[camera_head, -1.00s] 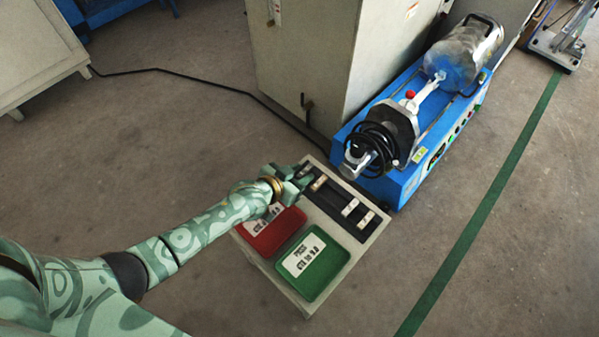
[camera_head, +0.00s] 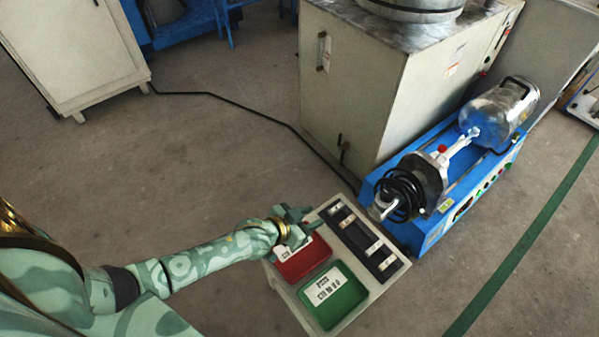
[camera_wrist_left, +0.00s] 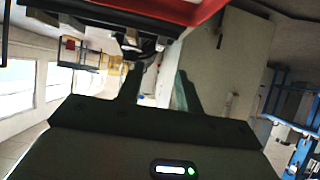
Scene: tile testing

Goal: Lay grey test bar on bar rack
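The bar rack (camera_head: 360,234) is a long black strip on top of the pale stand, and several small light bars lie across it. Two lie near its far end, including the end bar (camera_head: 335,208), and two near its near end, including another bar (camera_head: 387,262). I cannot tell which is the grey test bar. My left gripper (camera_head: 297,215) is beside the rack's far end, over the far edge of the red tray. In the left wrist view its fingers (camera_wrist_left: 158,92) stand apart with nothing seen between them. My right gripper is not in view.
The red tray (camera_head: 303,262) and green tray (camera_head: 345,303), each with a label, sit on the stand (camera_head: 385,287) left of the rack. A blue machine (camera_head: 425,232) with a coiled black cable stands close behind at right. A large pale cabinet (camera_head: 365,95) is behind.

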